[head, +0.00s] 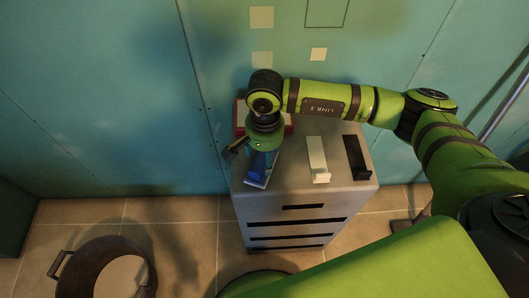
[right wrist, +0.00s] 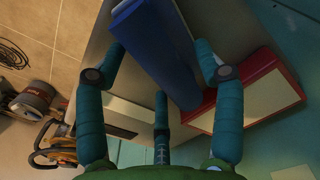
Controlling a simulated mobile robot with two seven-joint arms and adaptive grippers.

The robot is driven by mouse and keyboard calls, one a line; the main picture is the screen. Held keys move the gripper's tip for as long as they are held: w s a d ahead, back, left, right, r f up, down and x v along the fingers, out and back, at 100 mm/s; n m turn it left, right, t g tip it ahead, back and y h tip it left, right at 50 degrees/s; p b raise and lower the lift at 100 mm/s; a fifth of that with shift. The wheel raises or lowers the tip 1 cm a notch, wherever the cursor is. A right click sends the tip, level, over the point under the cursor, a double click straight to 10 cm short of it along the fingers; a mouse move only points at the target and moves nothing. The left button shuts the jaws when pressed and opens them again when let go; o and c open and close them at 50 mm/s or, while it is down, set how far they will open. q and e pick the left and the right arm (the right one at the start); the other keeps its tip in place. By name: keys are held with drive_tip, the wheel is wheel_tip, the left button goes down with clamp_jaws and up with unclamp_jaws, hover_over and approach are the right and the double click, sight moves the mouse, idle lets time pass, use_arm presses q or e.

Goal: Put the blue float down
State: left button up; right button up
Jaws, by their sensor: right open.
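The blue float (head: 260,168) lies on the top of the grey drawer cabinet (head: 283,204), near its left edge. My right gripper (head: 254,151) is directly over it, pointing down. In the right wrist view, the blue float (right wrist: 155,50) runs between the spread fingers of the right gripper (right wrist: 160,68). The fingers are open, with gaps visible beside the float. Contact between float and cabinet top cannot be told for certain. My left gripper is not in view.
A white-handled tool (head: 317,160) and a black one (head: 357,158) lie right of the float. A red-edged box (head: 241,112) sits at the cabinet's back; it also shows in the right wrist view (right wrist: 258,93). A dark bucket (head: 80,272) stands on the floor at left.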

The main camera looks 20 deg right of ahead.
drive_tip(key=shift+r, duration=0.5)
wheel_tip(320, 180, up, 11)
drive_tip(key=b, duration=0.2)
drive_tip(key=shift+r, duration=0.15)
